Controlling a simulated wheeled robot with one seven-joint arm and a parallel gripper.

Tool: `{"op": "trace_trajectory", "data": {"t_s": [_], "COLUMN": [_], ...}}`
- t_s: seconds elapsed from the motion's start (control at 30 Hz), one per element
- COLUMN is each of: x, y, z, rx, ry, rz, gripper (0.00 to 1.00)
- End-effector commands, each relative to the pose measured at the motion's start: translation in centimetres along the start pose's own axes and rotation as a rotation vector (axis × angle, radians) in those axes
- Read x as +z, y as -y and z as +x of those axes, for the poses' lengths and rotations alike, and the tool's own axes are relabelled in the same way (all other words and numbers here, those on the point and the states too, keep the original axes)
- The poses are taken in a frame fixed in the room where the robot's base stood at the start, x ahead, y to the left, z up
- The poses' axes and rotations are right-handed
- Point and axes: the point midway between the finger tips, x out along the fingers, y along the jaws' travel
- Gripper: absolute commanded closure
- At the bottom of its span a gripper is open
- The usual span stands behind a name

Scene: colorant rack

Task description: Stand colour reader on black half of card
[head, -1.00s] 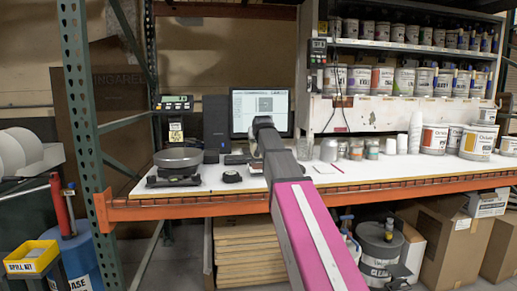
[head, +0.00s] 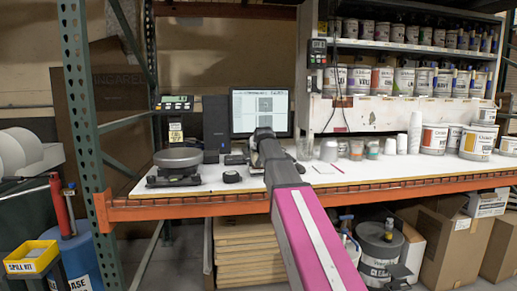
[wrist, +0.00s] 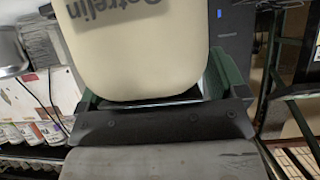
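My gripper (head: 263,134) is at the far end of my arm, over the white bench in front of the monitor. In the wrist view, a cream block with rounded corners and dark lettering, which I take for the colour reader (wrist: 135,45), sits between the green fingers of my gripper (wrist: 157,78). The fingers close on its two sides; their tips are partly hidden behind it. In the head view the reader is hidden by my arm. I cannot make out the black-and-white card; a small dark flat item (head: 235,159) lies left of my arm.
The white bench (head: 215,184) holds a scale with a grey pan (head: 178,158), a small black round thing (head: 231,177) and a monitor (head: 260,104). Cups and tubs (head: 434,138) stand at the right, with shelves of cans above. A green upright (head: 82,120) stands at the left.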

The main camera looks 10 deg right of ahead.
Motion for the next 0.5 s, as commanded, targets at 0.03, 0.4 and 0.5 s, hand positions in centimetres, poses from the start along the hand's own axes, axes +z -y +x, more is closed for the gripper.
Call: {"op": "trace_trajectory", "data": {"t_s": [0.03, 0.4, 0.5], "x": [0.0, -0.2, -0.1], "y": [0.0, 0.0, 0.0], "z": [0.0, -0.8, -2.3], "rx": [0.000, 0.000, 0.000], "ry": [0.000, -0.001, -0.001], "rz": [0.000, 0.000, 0.000], "gripper": [0.09, 0.09, 0.09]}}
